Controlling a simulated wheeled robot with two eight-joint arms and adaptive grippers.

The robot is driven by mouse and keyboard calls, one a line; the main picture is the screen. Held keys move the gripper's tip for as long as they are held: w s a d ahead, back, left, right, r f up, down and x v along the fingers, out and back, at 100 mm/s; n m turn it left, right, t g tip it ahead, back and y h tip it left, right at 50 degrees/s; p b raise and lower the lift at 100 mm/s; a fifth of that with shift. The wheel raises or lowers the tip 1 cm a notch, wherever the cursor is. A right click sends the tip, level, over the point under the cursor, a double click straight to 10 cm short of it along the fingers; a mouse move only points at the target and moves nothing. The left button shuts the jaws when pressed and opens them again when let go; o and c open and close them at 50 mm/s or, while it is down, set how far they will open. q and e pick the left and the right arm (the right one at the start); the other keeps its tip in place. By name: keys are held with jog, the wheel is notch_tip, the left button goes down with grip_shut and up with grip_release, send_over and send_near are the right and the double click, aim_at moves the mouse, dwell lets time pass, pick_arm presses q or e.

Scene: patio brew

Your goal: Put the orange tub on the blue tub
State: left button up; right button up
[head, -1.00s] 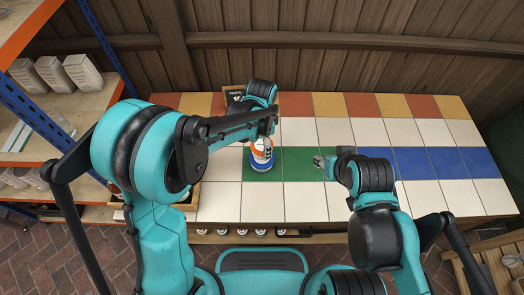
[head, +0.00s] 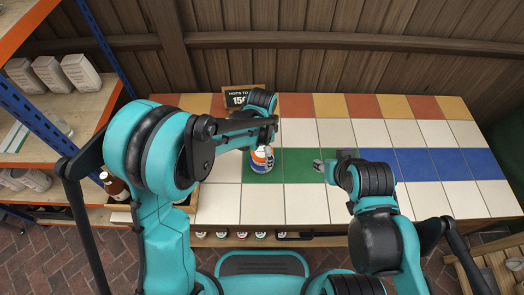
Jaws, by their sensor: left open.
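The orange tub (head: 262,155), with a white label, stands upright on the green tile strip of the table. A blue band (head: 261,167) shows directly beneath it, which looks like the blue tub under it; the seam between them is too small to make out. My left gripper (head: 270,131) is open just above and behind the tubs, and its fingers partly cover the top of the orange tub. I cannot tell whether they touch it. My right gripper (head: 319,165) is low over the green tiles to the right of the tubs, apart from them; its jaw opening is unclear.
A small dark price sign (head: 236,101) stands behind my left gripper. A brown bottle (head: 113,185) sits in a wooden crate at the table's left end. Shelves with white packages (head: 82,72) stand at far left. The tiled table's right half (head: 440,165) is clear.

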aim_at(262, 151)
pick_arm(q)
notch_tip(262, 151, up, 12)
jog(key=p, duration=0.4)
jog(key=s+a+r+n+t, duration=0.3)
jog(key=s+a+n, duration=0.3)
jog(key=a, duration=0.3)
jog(key=s+a+r+n+t, duration=0.4)
jog(key=s+a+n, duration=0.3)
jog(key=a, duration=0.1)
jog(key=shift+s+a+r+n, duration=0.3)
jog(key=shift+s+a+r, duration=0.05)
jog(key=shift+a+r, duration=0.05)
jog(key=shift+f, duration=0.15)
